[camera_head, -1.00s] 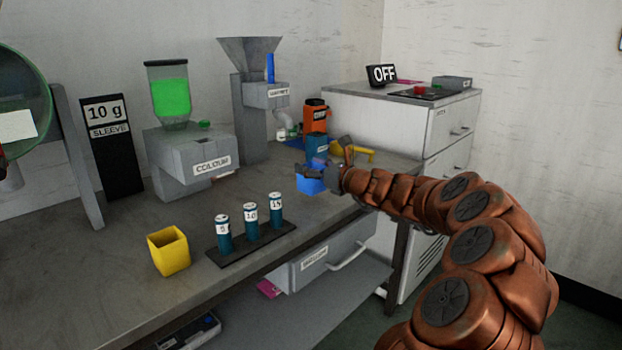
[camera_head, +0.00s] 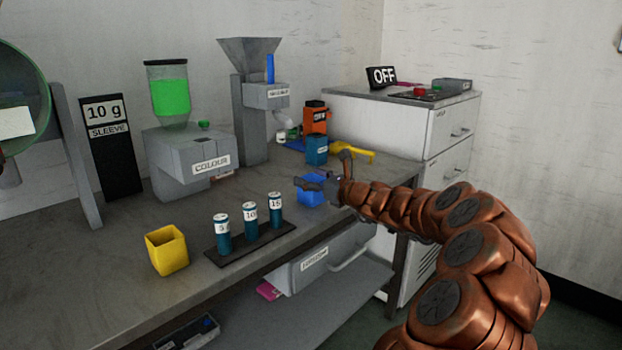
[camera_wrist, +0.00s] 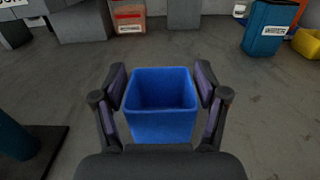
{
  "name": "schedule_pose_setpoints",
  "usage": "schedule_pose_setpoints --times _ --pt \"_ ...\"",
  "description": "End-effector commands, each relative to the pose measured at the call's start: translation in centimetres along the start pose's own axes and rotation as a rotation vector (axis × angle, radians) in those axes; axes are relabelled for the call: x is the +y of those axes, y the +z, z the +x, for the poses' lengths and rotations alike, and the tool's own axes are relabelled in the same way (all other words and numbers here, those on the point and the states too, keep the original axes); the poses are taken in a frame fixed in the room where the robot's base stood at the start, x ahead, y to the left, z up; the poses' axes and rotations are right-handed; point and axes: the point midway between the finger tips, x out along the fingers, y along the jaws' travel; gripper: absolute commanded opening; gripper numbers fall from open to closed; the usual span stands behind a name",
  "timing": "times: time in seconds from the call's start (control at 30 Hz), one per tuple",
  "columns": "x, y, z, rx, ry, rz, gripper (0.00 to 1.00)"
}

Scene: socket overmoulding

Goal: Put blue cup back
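The blue cup (camera_head: 312,191) is an empty, square, open-topped cup. It stands upright on the bench near its right-hand front edge; it also shows in the middle of the wrist view (camera_wrist: 160,108). My gripper (camera_head: 328,172) is around the cup, one finger on each side. In the wrist view my gripper (camera_wrist: 162,82) is open, with a narrow gap between each finger and the cup's walls. The cup's lower near part is hidden by the gripper's body.
A yellow cup (camera_head: 167,251) and a dark rack (camera_head: 252,246) holding labelled cylinders stand to the left. Behind are a teal container (camera_head: 316,150), an orange one (camera_head: 315,118), a yellow item (camera_head: 352,154) and the COLOUR machine (camera_head: 188,162). Bare bench surrounds the cup.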

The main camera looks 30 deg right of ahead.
Motion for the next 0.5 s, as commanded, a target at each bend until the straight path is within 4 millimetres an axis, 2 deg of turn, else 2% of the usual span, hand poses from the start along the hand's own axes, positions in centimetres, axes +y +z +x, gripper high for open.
schedule_pose_setpoints --times 0.03,0.1,0.5 --pt "0.0 -0.01 0.0 0.0 0.0 0.0 0.82" --pt "0.01 -0.01 0.0 0.0 0.0 0.0 0.88" --pt "0.03 0.26 0.0 0.001 0.001 -0.001 0.88"
